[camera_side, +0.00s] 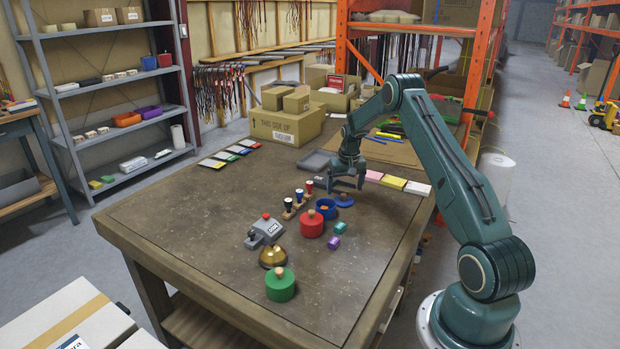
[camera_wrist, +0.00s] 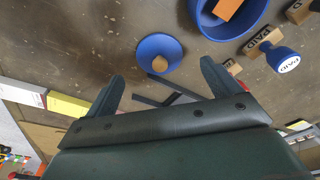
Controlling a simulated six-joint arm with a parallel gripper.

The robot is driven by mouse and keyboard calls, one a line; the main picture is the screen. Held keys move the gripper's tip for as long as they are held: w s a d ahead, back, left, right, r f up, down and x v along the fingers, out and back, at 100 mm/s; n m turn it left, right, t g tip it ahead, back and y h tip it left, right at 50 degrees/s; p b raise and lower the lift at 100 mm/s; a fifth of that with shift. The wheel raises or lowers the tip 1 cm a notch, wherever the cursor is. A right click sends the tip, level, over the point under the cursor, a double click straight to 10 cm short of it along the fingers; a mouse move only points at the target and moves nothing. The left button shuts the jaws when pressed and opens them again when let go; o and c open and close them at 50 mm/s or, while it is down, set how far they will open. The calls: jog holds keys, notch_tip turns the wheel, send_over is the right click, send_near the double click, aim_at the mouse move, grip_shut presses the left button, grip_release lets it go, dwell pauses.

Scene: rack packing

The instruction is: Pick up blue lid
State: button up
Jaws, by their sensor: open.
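The blue lid (camera_side: 344,200) lies on the table, a round blue disc with a small wooden knob. It also shows in the wrist view (camera_wrist: 160,50), just beyond my fingertips. The blue pot (camera_side: 327,209) stands open beside it with an orange piece inside; its rim shows in the wrist view (camera_wrist: 199,22). My gripper (camera_side: 348,185) is open and empty above the table near the lid. In the wrist view its two fingers (camera_wrist: 163,78) are spread apart, with the lid ahead of the gap and not between them.
A red pot (camera_side: 311,226), a green pot (camera_side: 280,287) and stamps (camera_side: 293,206) stand nearby. Purple (camera_side: 333,243) and green (camera_side: 340,228) cubes lie in front. Coloured note pads (camera_side: 393,182) lie right of my gripper. The table's left side is mostly clear.

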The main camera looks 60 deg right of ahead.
aim_at(344, 194)
jog(key=shift+w+d+f, duration=0.1)
jog(key=shift+d+f, duration=0.05)
jog(key=shift+f, duration=0.85)
jog(key=shift+w+d+f, duration=0.1)
jog(key=shift+f, duration=0.85)
jog(key=c, duration=1)
